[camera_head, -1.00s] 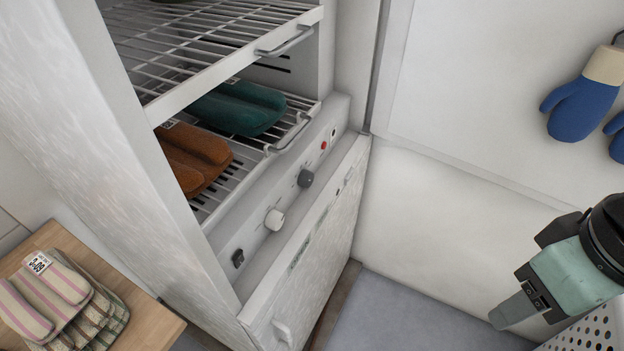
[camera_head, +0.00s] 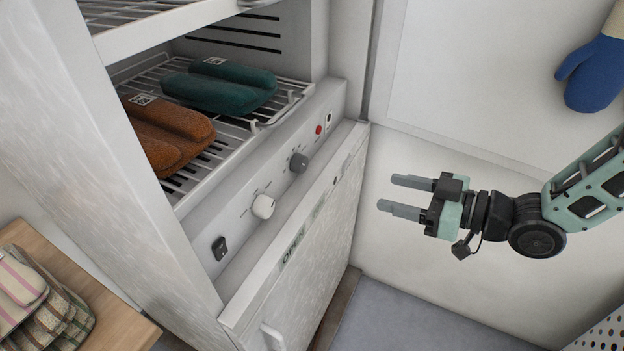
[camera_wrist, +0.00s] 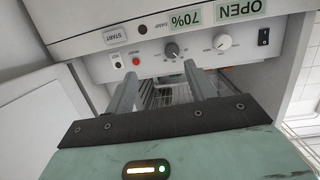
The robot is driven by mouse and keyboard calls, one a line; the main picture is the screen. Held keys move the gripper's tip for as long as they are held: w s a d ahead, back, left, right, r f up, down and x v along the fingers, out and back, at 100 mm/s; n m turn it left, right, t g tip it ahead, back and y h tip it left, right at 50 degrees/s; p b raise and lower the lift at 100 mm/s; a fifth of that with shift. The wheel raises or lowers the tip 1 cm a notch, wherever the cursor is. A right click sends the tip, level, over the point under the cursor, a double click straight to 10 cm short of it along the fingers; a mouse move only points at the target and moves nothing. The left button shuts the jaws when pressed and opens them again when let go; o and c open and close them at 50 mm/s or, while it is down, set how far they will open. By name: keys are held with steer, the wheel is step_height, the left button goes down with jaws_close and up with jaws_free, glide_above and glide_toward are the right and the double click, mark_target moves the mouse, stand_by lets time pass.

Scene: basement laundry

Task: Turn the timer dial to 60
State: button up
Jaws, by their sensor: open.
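The cabinet's control panel (camera_head: 230,218) carries a white round knob (camera_head: 263,206) and a dark grey knob (camera_head: 299,162), with small marks around them too fine to read. I cannot tell which is the timer dial. In the wrist view the panel appears upside down, with the grey knob (camera_wrist: 172,50) beyond the fingertips and the white knob (camera_wrist: 222,41) to its right. My gripper (camera_head: 388,193) is open and empty, to the right of the panel and apart from both knobs. Its two fingers point left toward the cabinet.
The panel also has a black switch (camera_head: 220,248) and a red button (camera_head: 319,129). Above it, a wire rack (camera_head: 190,187) holds orange and teal folded items. A lower door (camera_head: 310,240) projects below the panel. A wooden top (camera_head: 110,310) stands at left.

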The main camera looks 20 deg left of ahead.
steer(key=y, duration=0.2)
glide_toward(305, 166)
steer(key=shift+n+g, duration=0.3)
steer(key=shift+g, duration=0.1)
steer(key=a, duration=0.5)
steer(key=w+a, duration=0.1)
steer(key=a, duration=0.2)
steer(key=shift+w+a+f+p, duration=0.15)
steer(key=shift+a+p, duration=0.05)
steer(key=shift+p, duration=0.1)
steer(key=c, duration=1)
